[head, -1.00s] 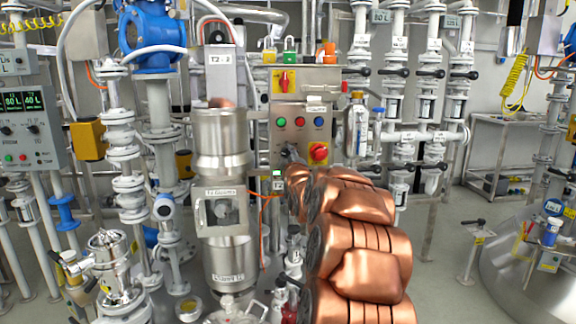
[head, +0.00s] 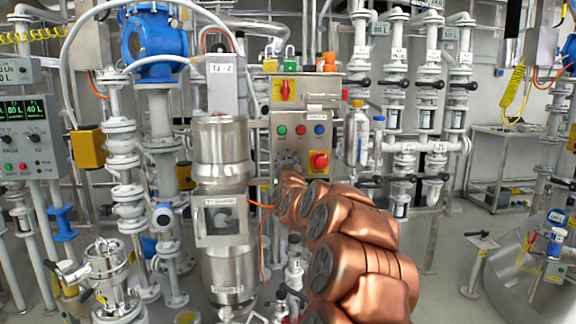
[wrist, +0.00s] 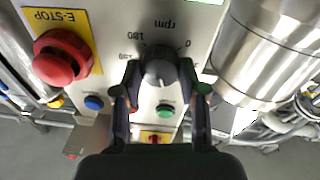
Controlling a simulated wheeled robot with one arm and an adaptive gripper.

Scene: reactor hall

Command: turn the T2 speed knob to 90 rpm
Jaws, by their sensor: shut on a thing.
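The T2 speed knob (wrist: 159,72) is a dark round knob on the grey control panel (wrist: 205,20). In the wrist view it sits between the two black fingers of my gripper (wrist: 160,80), which are shut on it from both sides. The panel appears upside down there, with "rpm" and scale numbers around the knob, including 0 and 180. The knob's pointer is too unclear to read. In the head view, the panel (head: 283,112) stands upright in the centre, and my copper arm hides most of the gripper and knob area.
A red E-stop (wrist: 62,57), a blue button (wrist: 94,102) and a green button (wrist: 164,111) are near the knob. A steel cylinder (wrist: 275,45) stands close beside the panel. In the head view, the steel T2 column (head: 222,150) is left of the panel.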

